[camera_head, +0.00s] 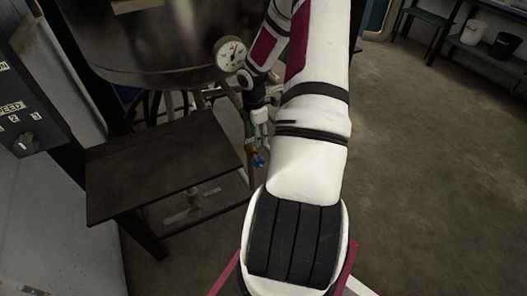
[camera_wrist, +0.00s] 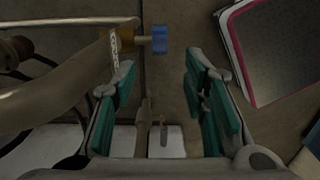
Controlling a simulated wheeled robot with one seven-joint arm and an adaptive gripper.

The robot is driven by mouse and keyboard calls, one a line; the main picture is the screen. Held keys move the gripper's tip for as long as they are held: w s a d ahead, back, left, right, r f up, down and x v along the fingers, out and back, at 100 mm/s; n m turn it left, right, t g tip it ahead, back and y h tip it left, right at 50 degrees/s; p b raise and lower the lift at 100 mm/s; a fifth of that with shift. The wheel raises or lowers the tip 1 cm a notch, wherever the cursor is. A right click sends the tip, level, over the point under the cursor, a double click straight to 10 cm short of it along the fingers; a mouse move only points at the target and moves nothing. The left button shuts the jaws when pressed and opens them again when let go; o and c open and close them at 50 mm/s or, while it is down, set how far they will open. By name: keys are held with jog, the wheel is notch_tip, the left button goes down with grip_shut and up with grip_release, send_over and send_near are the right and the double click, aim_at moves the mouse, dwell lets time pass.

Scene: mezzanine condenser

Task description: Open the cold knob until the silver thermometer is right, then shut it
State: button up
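The cold knob (camera_wrist: 160,39) is a small blue knob on a brass fitting and shows in the wrist view, just beyond and between my fingertips. A blue piece that looks like the same knob (camera_head: 258,160) shows low beside my arm in the head view. My gripper (camera_wrist: 160,80) is open, its green-padded fingers apart with nothing held between them. The knob appears apart from both fingers.
A large dark metal vessel (camera_head: 150,42) stands behind a low dark table (camera_head: 160,165). A wall panel with switches (camera_head: 28,125) is at left. Pipes (camera_wrist: 70,80) run left of my gripper.

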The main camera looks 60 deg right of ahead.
aim_at(260, 158)
jog(key=f, duration=0.4)
jog(key=f+b, duration=0.1)
jog(key=f, duration=0.8)
jog(key=shift+s+d+f+b, duration=0.2)
jog(key=shift+d+f+b, duration=0.05)
jog(key=shift+d+b, duration=0.1)
jog(key=shift+c, duration=0.2)
grip_shut()
